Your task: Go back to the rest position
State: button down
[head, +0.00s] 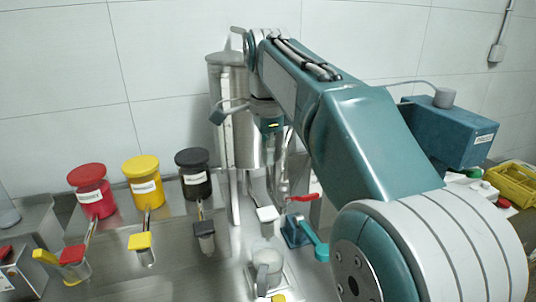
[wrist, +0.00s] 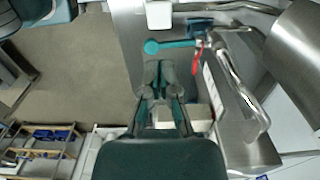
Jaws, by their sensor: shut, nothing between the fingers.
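My gripper (wrist: 163,75) shows in the wrist view with its dark fingers together and nothing held between them. It points down over the edge of the steel bench, near a teal lever (wrist: 170,45) and a red handle (wrist: 197,56), touching neither as far as I can tell. In the head view my teal and white arm reaches up from the lower right and bends down in front of the steel mill (head: 232,95). The fingers are hard to make out there against the steel.
Red (head: 91,190), yellow (head: 143,182) and black (head: 194,174) lidded jars stand at the back left, with matching scoops in front. A metal cup (head: 268,270) stands on a plate at the front. A blue box (head: 447,132) and yellow crate (head: 513,184) are at right.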

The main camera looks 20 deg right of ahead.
jog(key=s+a+f+n+t, duration=0.1)
jog(key=s+f+n+t, duration=0.1)
jog(key=s+f+n, duration=0.5)
jog(key=s+a+f+n+t, duration=0.1)
jog(key=s+f+n+t, duration=0.2)
jog(key=s+f+n, duration=0.5)
jog(key=s+n, duration=0.3)
jog(key=s, duration=0.2)
jog(key=shift+f+t, duration=0.15)
jog(key=shift+t, duration=0.15)
